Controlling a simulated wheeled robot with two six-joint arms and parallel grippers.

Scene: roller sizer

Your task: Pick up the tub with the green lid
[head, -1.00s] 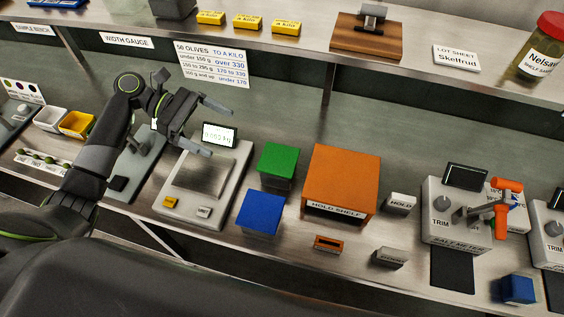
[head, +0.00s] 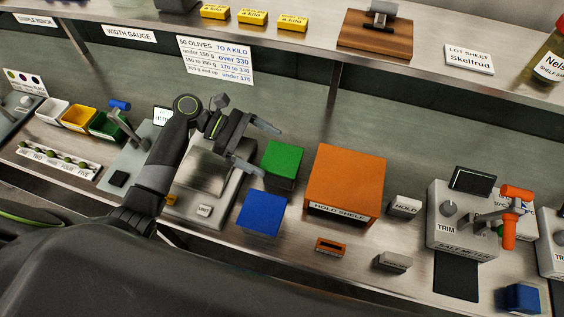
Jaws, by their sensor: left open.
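The tub with the green lid (head: 283,158) stands on the bench between the scale and the orange hold shelf; its green top faces up and its dark side shows below. My left gripper (head: 270,152) is open, its two fingers pointing right at the tub's left side. The lower fingertip is close to the lid's left edge; I cannot tell if it touches. Nothing is between the fingers that I can make out. My right gripper is not in view.
A blue-topped tub (head: 261,213) stands just in front of the green one. The orange hold shelf (head: 345,180) is close on the right. The scale (head: 207,180) lies under my left arm. A salt meter (head: 462,222) stands farther right. An upper shelf (head: 300,47) runs along the back.

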